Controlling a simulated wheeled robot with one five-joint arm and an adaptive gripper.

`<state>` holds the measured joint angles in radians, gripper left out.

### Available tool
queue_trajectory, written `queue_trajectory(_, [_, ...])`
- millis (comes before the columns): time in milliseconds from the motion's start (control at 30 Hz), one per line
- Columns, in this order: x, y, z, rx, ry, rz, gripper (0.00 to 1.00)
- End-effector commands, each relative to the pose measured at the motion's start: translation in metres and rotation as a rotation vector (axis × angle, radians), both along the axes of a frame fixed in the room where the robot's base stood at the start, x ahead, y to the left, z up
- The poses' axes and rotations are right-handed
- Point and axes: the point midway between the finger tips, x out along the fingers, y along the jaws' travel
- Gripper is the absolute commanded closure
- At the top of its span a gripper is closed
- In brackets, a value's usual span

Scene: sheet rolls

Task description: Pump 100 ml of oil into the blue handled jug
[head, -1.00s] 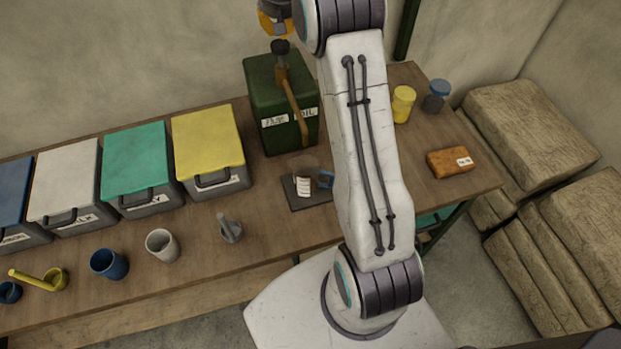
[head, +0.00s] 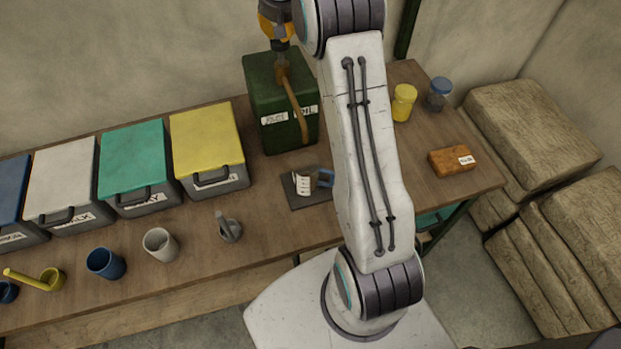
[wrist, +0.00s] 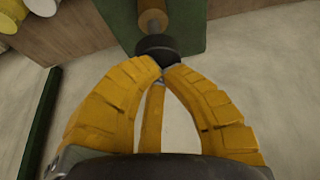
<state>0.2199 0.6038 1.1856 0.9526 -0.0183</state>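The green oil can (head: 262,95) stands at the back of the bench, with a brown pump spout (head: 296,108) curving down its front. My gripper (head: 278,38) is right above the dark pump knob (head: 281,46). In the wrist view my yellow fingers (wrist: 162,66) come together at the black knob (wrist: 157,48); I cannot tell if they press it or are just touching. Below the knob is the brown pump rod (wrist: 152,20). The blue-handled jug (head: 305,182), with a white marked scale, stands on a dark pad (head: 297,203) below the spout. Its oil level is too small to read.
Lidded bins, including a yellow one (head: 207,135) and a green one (head: 135,160), line the bench's left. A grey cup (head: 160,244), blue cup (head: 106,263) and grey mortar-like vessel (head: 229,229) stand in front. A yellow jar (head: 403,103) and an orange block (head: 452,161) are right.

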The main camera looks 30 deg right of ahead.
Motion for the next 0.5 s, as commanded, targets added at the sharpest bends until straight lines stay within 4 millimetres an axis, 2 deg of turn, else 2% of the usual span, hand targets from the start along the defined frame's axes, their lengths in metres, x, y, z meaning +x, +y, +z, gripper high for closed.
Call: queue_trajectory(500, [0.000, 0.000, -0.018, 0.000, 0.000, 0.000, 1.00])
